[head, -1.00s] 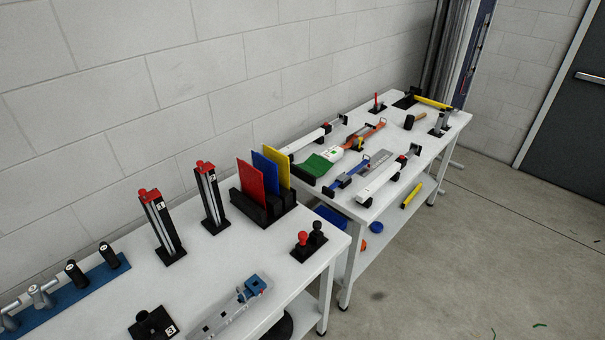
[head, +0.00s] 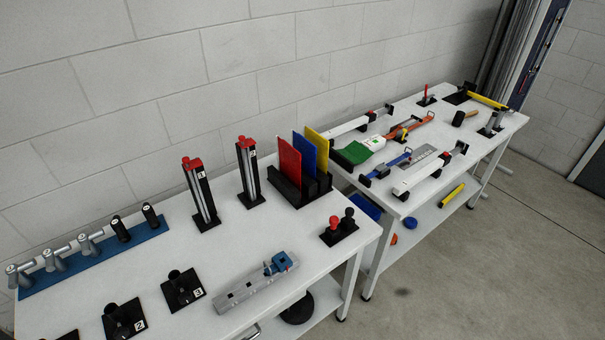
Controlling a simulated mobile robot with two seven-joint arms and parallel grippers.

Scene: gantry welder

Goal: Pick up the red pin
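A thin red upright pin (head: 426,91) stands in a small black base at the back of the far table. On the near table, a short red-topped knob (head: 334,222) stands beside a black-topped one (head: 348,214) on a black base near the right edge. I cannot tell for certain which of the two red pieces is the red pin. Neither of my grippers is in view.
The near table (head: 215,262) holds two red-topped posts, a black rack (head: 302,190) with red, blue and yellow plates, a blue strip with several handles, numbered black holders and a grey clamp. The far table (head: 385,109) holds clamps and tools. Open floor lies right.

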